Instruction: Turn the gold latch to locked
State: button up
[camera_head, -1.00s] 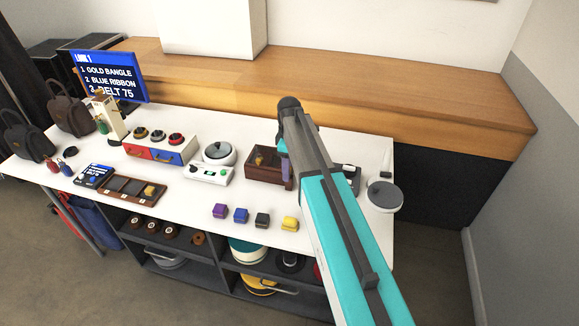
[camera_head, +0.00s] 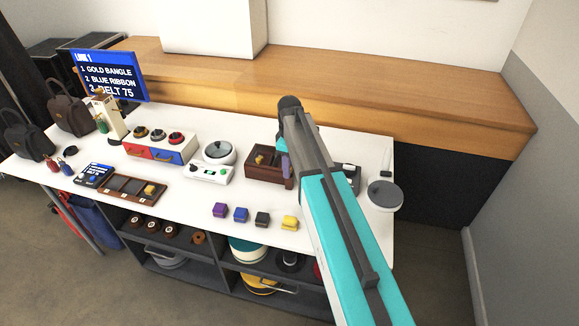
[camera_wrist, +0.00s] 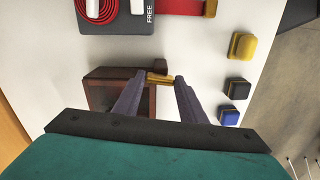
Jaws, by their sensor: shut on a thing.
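A small dark brown wooden box (camera_head: 265,174) stands on the white table. It also shows in the wrist view (camera_wrist: 104,73). The gold latch (camera_wrist: 157,78) is at the side of the box in the wrist view, between my fingertips. My gripper (camera_wrist: 160,79) is shut on it, with one purple-grey finger on each side. In the head view my gripper (camera_head: 285,161) is at the right side of the box, and my arm hides the latch there. I cannot tell whether the latch is at locked.
Purple, blue, black and yellow blocks (camera_head: 290,223) lie in front of the box. A white scale-like device (camera_head: 209,174) stands to its left. A round grey dish (camera_head: 384,194) is at the table's right edge. A grey panel marked FREE (camera_wrist: 116,18) shows in the wrist view.

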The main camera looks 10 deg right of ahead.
jog(key=m, duration=0.3)
jog(key=shift+m, duration=0.4)
jog(key=m, duration=0.4)
jog(key=shift+w+a, duration=0.1)
jog(key=m, duration=0.4)
jog(key=shift+m+b, duration=0.3)
jog(key=shift+r+m, duration=0.1)
jog(key=shift+m, duration=2)
jog(key=o, duration=1.1)
jog(key=shift+c, duration=0.2)
notch_tip(320, 180, up, 14)
jog(key=b, duration=0.2)
jog(key=shift+b, duration=0.4)
